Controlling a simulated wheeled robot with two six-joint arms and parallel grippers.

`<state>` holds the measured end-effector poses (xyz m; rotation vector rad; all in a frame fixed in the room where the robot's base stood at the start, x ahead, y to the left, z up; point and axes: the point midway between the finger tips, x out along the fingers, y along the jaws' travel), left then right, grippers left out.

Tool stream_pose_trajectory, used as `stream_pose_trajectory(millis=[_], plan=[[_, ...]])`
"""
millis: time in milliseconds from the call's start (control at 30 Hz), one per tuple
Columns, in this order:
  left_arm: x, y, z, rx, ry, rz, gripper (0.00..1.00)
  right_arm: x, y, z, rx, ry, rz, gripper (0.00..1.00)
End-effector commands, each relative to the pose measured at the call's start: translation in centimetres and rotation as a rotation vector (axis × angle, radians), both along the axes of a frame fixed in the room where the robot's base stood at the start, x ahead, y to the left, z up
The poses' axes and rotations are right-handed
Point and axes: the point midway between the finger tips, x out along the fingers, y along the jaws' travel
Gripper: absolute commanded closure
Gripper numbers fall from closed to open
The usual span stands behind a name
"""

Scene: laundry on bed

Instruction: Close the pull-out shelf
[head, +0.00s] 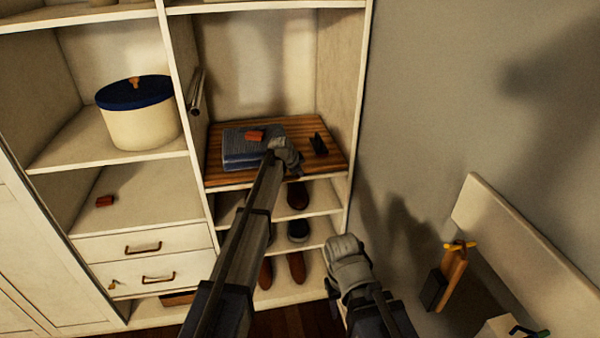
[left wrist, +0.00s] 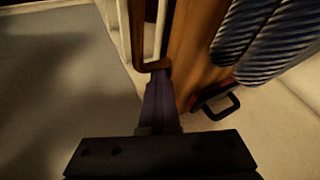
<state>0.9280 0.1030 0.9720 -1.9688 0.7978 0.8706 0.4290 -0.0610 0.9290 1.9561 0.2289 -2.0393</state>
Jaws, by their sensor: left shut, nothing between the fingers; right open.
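The pull-out shelf (head: 332,158) is a striped wooden board in the right bay of the pale wardrobe. Its front edge looks about level with the wardrobe front; I cannot tell exactly. My left gripper (head: 286,152) is at the shelf's front, its fingers hidden in the head view. In the left wrist view my left gripper (left wrist: 160,98) is shut and empty, its tip close to a brown bar-like handle (left wrist: 141,50) beside the wooden board (left wrist: 195,50); contact is unclear. My right gripper (head: 347,250) is open and empty, lower, in front of the wardrobe's right edge.
Folded blue cloth (head: 240,150), a red block (head: 255,135) and a black item (head: 319,145) lie on the shelf. Shoes (head: 297,196) stand on racks below. A wall (head: 440,110) bounds the right side; a pale headboard-like panel (head: 530,240) stands at right.

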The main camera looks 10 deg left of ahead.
Motion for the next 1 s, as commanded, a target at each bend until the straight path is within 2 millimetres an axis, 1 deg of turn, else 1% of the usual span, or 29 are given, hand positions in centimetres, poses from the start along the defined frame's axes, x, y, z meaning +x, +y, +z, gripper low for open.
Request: stream_pose_trajectory(millis=[67, 167, 300, 333, 400, 700, 833, 1000], plan=[[-0.3, -0.2, 0.2, 0.0, -0.009, 0.003, 1.0, 0.0, 0.0, 0.1, 0.0, 0.0, 0.0, 0.5], [-1.5, -0.8, 0.2, 0.0, -0.006, 0.002, 1.0, 0.0, 0.0, 0.1, 0.0, 0.0, 0.0, 0.5], [-4.0, -1.9, 0.1, 0.001, -0.001, 0.0, 1.0, 0.0, 0.0, 0.1, 0.0, 0.0, 0.0, 0.5], [-4.3, -2.0, 0.6, 0.0, 0.001, 0.001, 1.0, 0.0, 0.0, 0.6, 0.0, 0.0, 0.0, 0.5], [-4.8, -1.5, 2.2, 0.0, 0.0, 0.002, 1.0, 0.0, 0.0, 2.2, 0.0, 0.0, 0.0, 0.5], [-8.1, -0.4, 6.7, -0.001, 0.003, 0.001, 1.0, 0.0, 0.0, 6.7, 0.0, 0.0, 0.001, 0.5], [-9.0, 0.0, 7.8, -0.001, 0.003, 0.001, 1.0, 0.0, 0.0, 7.9, 0.0, 0.0, 0.001, 0.5], [-9.4, 0.2, 8.2, 0.0, 0.002, 0.0, 1.0, 0.0, 0.0, 8.2, 0.0, 0.0, 0.002, 0.5]])
